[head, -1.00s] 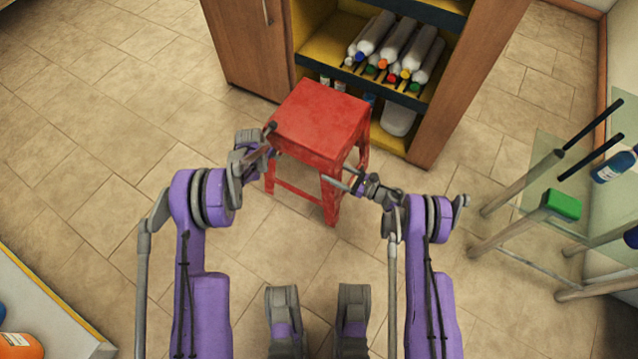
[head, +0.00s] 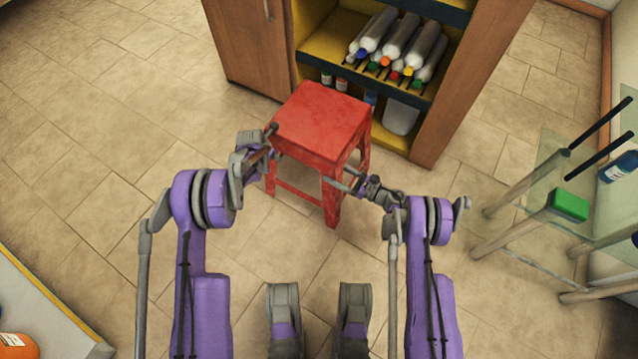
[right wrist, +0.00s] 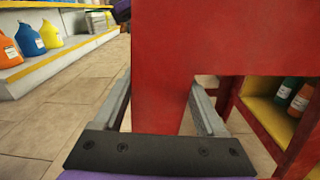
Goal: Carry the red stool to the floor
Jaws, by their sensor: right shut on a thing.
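The red stool (head: 321,122) stands upright in the middle of the head view, in front of an open cabinet. Whether its feet touch the tiled floor (head: 110,240) is hard to tell. My right gripper (head: 340,180) is shut on the stool's near right leg, below the seat. In the right wrist view its two fingers lie on either side of the red leg (right wrist: 162,105). My left gripper (head: 270,143) is at the stool's left corner, by the seat edge and the upper leg. Its fingertips are partly hidden, so its grip is unclear.
The wooden cabinet (head: 437,125) behind the stool holds several bottles (head: 398,45). A glass-shelved rack (head: 515,215) with a green item (head: 569,205) stands at the right. A low white platform (head: 40,310) is at the lower left. Floor is open at the left.

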